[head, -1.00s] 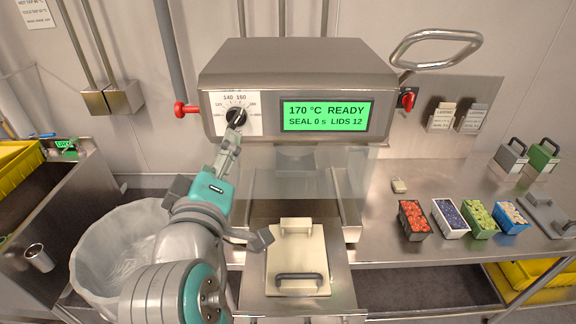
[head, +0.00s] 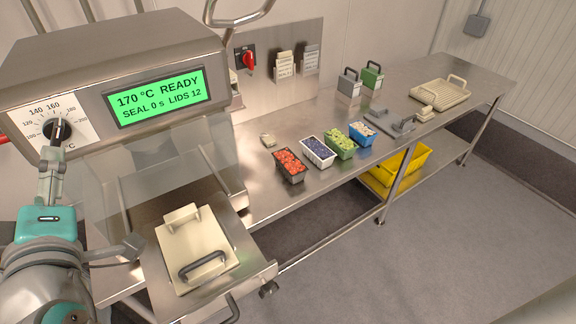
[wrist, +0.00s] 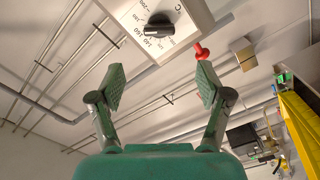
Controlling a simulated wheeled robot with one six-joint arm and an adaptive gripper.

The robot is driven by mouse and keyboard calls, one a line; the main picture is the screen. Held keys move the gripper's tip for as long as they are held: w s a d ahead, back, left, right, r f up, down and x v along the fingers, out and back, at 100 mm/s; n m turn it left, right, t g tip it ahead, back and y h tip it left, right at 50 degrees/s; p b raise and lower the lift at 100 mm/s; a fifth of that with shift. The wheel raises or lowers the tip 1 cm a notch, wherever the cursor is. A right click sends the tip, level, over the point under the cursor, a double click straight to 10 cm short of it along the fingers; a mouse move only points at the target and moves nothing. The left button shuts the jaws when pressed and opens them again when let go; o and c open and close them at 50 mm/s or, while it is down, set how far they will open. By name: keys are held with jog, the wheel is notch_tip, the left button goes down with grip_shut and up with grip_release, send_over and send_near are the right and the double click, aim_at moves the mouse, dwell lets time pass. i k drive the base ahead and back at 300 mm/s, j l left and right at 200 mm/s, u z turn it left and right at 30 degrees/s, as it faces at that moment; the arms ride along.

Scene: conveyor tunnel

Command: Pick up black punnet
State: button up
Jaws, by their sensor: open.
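The black punnet (head: 294,178) stands on the steel bench, filled with red fruit, leftmost in a row of punnets. My gripper (head: 55,150) is at the far left of the head view, in front of the sealing machine's temperature dial (head: 57,129) and well apart from the punnet. In the wrist view my gripper (wrist: 160,85) has its two green fingers spread with nothing between them. The dial's black knob (wrist: 159,26) lies beyond the fingertips. The punnet is not in the wrist view.
Beside the black punnet stand a white punnet (head: 318,154) of dark blue fruit, a green punnet (head: 341,147) and a blue punnet (head: 362,137). The machine's drawer with a cream handled plate (head: 205,240) lies between my arm and the punnets. Bench in front of the row is narrow.

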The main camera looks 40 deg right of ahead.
aim_at(294, 169)
jog(key=i+l, duration=0.1)
jog(key=l, duration=1.2)
jog(key=i+l, duration=0.15)
jog(key=l, duration=0.55)
jog(key=i+l, duration=0.1)
jog(key=l, duration=0.55)
